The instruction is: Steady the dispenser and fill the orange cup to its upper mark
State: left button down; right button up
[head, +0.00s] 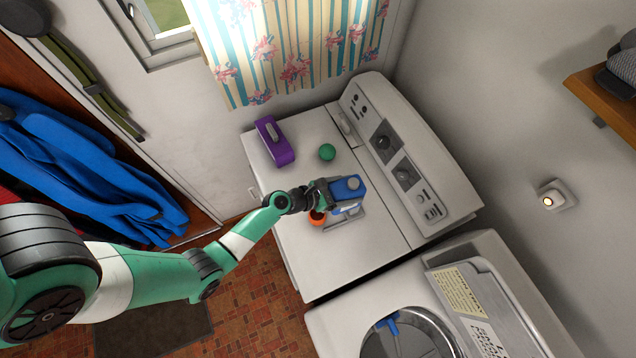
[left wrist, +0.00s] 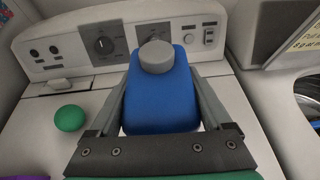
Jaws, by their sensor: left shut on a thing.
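The blue dispenser (head: 347,187) stands on top of the white washer. In the left wrist view the dispenser (left wrist: 160,95) has a grey round cap and sits between my two fingers. My left gripper (head: 335,194) is shut on it; in the left wrist view the fingers (left wrist: 162,108) flank its sides. The orange cup (head: 317,217) is just below the gripper in the head view, close to the dispenser's near side and partly covered. Its marks and its contents cannot be made out. My right gripper is not in view.
A green ball (head: 327,152) and a purple box (head: 274,141) lie on the washer (head: 345,265) further back. The washer's control panel (head: 405,160) rises behind the dispenser. A second machine (head: 335,325) with a round door stands at the lower right. The washer's near top is clear.

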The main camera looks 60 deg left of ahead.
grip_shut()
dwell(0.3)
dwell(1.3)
